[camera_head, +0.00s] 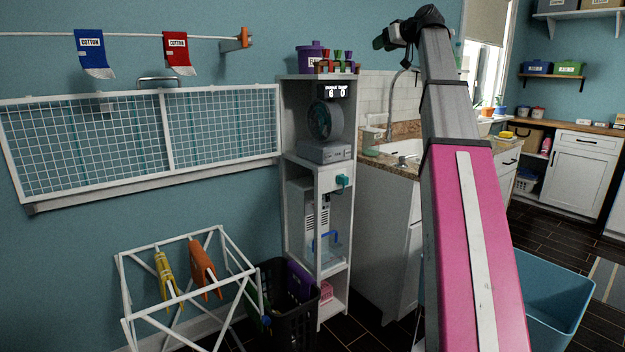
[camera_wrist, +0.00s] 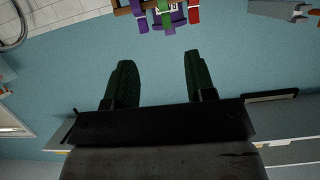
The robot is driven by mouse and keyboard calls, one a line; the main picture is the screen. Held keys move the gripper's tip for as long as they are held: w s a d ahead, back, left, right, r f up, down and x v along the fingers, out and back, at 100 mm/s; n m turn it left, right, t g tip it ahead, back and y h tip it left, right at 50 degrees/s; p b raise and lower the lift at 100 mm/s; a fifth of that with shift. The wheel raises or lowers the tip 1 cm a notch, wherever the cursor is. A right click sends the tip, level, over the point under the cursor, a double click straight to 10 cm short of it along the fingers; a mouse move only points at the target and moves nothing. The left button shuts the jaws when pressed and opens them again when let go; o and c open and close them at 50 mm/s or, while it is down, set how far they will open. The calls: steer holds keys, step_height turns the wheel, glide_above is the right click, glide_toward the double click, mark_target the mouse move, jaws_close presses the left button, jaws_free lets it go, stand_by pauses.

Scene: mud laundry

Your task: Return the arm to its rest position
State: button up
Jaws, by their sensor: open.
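My arm rises in pink and grey through the right middle of the head view. My gripper (camera_head: 384,38) is at its top end, high in front of the teal wall and the window side. In the wrist view my gripper (camera_wrist: 160,78) shows two dark green fingers spread wide apart. Nothing is between the fingers except the teal wall behind them. The gripper is open and touches nothing that I can see.
A narrow white shelf unit (camera_head: 318,168) with a fan (camera_head: 325,120) stands left of my arm. A sink counter (camera_head: 392,166) is behind it. A white drying rack (camera_head: 138,258), a black basket (camera_head: 290,325) and a blue tub (camera_head: 555,290) stand low.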

steer(key=s+a+f+m+g+h, duration=0.2)
steer(key=f, duration=2.1)
steer(key=s+a+f+m+g+h, duration=0.1)
steer(key=f+m+g+h, duration=0.15)
steer(key=f, duration=2.05)
steer(key=s+f+g+h, duration=0.1)
steer(key=s+f+g, duration=0.1)
steer(key=s+f, duration=0.7)
steer(key=s+a+f+m+g+h, duration=0.1)
steer(key=s+f+g, duration=0.1)
steer(key=s+f, duration=0.7)
steer(key=s+a+f+m+g+h, duration=0.1)
steer(key=s+f+g+h, duration=0.1)
steer(key=s+f, duration=0.8)
step_height(320, 180, down, 9)
steer(key=shift+r+g, duration=0.2)
steer(key=shift+g, duration=0.25)
steer(key=shift+m, duration=0.25)
